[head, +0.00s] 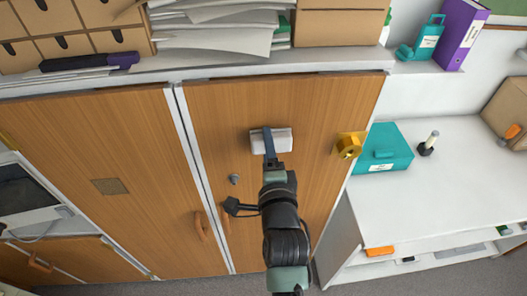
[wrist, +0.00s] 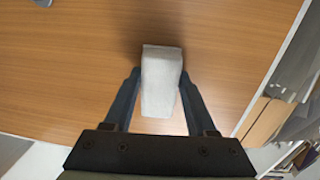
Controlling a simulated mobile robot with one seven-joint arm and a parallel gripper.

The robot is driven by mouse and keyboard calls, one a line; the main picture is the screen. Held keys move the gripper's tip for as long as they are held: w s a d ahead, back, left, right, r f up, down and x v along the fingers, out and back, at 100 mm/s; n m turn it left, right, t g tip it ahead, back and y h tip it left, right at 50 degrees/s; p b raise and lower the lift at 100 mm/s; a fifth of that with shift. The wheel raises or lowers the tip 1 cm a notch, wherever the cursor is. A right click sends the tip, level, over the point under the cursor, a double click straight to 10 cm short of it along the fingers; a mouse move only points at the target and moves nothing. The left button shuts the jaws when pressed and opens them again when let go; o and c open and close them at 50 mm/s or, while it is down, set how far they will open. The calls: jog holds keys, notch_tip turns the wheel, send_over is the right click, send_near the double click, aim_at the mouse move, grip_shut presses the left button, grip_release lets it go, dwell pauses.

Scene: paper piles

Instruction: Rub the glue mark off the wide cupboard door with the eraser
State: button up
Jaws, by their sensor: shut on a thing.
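My gripper (head: 271,150) is shut on a pale grey-white block, the eraser (head: 284,141), in front of the upper middle of the right wooden cupboard door (head: 330,105). The wrist view shows the eraser (wrist: 161,80) between both fingers, its far end close to the wood with a dark shadow beside it. I cannot tell whether it touches. A darker brown square patch (head: 110,186) marks the left wooden door (head: 70,140); it may be the glue mark. No other clear mark shows; the wood behind the eraser is hidden.
A grey lock or knob (head: 233,179) and door handles (head: 200,226) stick out. A teal box (head: 385,148) stands on the white counter (head: 450,180). Paper piles (head: 220,35) lie on the cupboard top.

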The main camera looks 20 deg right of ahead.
jog(key=shift+w+a+r+p, duration=0.15)
jog(key=shift+a+p, duration=0.3)
jog(key=shift+p, duration=0.4)
jog(key=shift+w+a+f+p, duration=0.2)
jog(key=shift+a+p, duration=0.35)
jog(key=shift+a, duration=0.25)
jog(key=shift+s+d+r, duration=0.1)
jog(key=shift+s+d, duration=0.05)
jog(key=shift+d, duration=0.45)
jog(key=shift+s+d, duration=0.15)
jog(key=shift+d, duration=0.45)
jog(key=shift+a+r+p, duration=0.1)
jog(key=shift+p, duration=0.5)
jog(key=shift+w+a+p, duration=0.1)
jog(key=shift+a+p, duration=0.25)
jog(key=shift+p, duration=0.25)
jog(key=shift+a+f, duration=0.2)
